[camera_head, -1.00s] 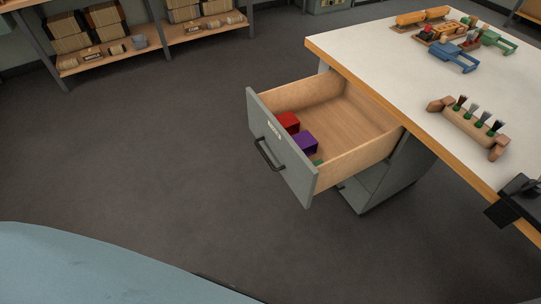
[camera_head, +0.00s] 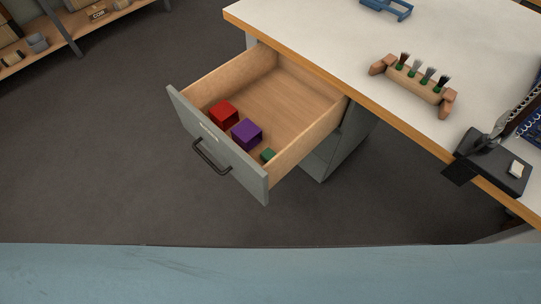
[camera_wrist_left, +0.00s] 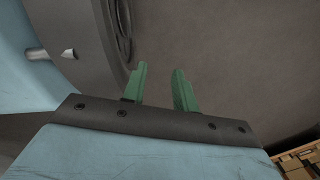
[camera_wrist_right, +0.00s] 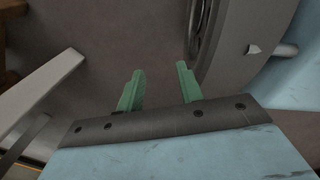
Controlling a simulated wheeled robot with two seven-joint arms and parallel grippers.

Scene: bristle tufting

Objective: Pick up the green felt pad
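A small green block (camera_head: 267,155), which looks like the green felt pad, lies in the open drawer (camera_head: 307,143) at its near right corner, partly hidden by the drawer front. A purple block (camera_head: 246,134) and a red block (camera_head: 223,115) lie in a row with it along the drawer front. My left gripper (camera_wrist_left: 158,72) is open and empty over the floor. My right gripper (camera_wrist_right: 160,70) is open and empty. Neither gripper shows in the head view, so both are away from the drawer.
The white workbench (camera_head: 330,30) stands above the drawer. On it are a wooden holder with several brushes (camera_head: 416,83), a blue tool (camera_head: 387,8) and a dark device (camera_head: 492,165) at the edge. A shelf (camera_head: 75,30) stands at the back left. Floor left of the drawer is clear.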

